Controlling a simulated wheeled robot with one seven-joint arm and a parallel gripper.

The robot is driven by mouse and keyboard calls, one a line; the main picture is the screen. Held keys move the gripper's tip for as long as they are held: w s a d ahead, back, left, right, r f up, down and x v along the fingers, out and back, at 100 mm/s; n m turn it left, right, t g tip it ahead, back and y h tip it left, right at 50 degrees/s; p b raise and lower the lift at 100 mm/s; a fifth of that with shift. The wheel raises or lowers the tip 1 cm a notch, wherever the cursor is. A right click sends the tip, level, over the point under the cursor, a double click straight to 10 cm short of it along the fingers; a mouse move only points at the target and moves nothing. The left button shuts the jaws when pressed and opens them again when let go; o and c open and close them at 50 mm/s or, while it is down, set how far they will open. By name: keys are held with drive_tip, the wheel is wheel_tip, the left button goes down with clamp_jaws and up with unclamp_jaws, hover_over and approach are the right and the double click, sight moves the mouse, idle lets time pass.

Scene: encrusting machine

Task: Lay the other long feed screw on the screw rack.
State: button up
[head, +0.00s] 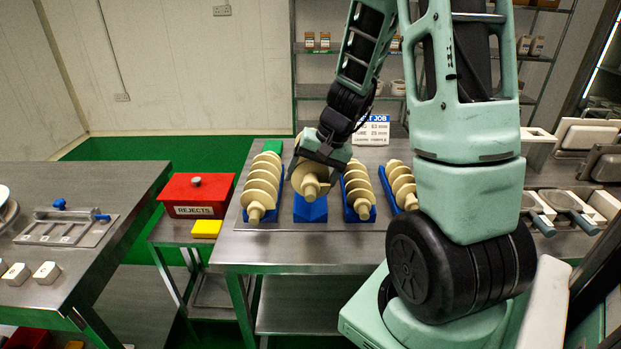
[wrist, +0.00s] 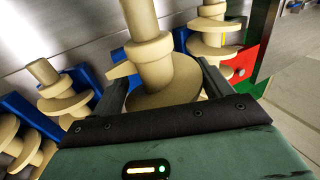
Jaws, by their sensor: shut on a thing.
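My gripper (head: 322,150) is shut on a cream feed screw (head: 309,182), which also shows between the fingers in the wrist view (wrist: 150,62). The held screw is over a blue cradle (head: 311,210), with its shaft end pointing toward the front edge of the table. I cannot tell whether it touches the cradle. Another cream screw (head: 262,186) lies in the blue cradle to the left. Two more screws, one at the right (head: 358,190) and one farther right (head: 402,185), lie in blue cradles. My arm partly hides the farthest one.
The screws are on a steel table (head: 290,245). A red rejects box (head: 197,192) and a yellow block (head: 207,228) sit on a lower stand to the left. A white sign (head: 373,131) stands behind. Pans and trays (head: 565,203) are at the right.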

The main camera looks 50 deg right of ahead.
drive_tip(key=shift+r, duration=0.15)
drive_tip(key=o, duration=1.3)
drive_tip(key=shift+o, duration=0.2)
drive_tip(key=shift+r, duration=0.1)
drive_tip(key=shift+p+v, duration=2.45)
drive_tip(key=shift+v, duration=1.2)
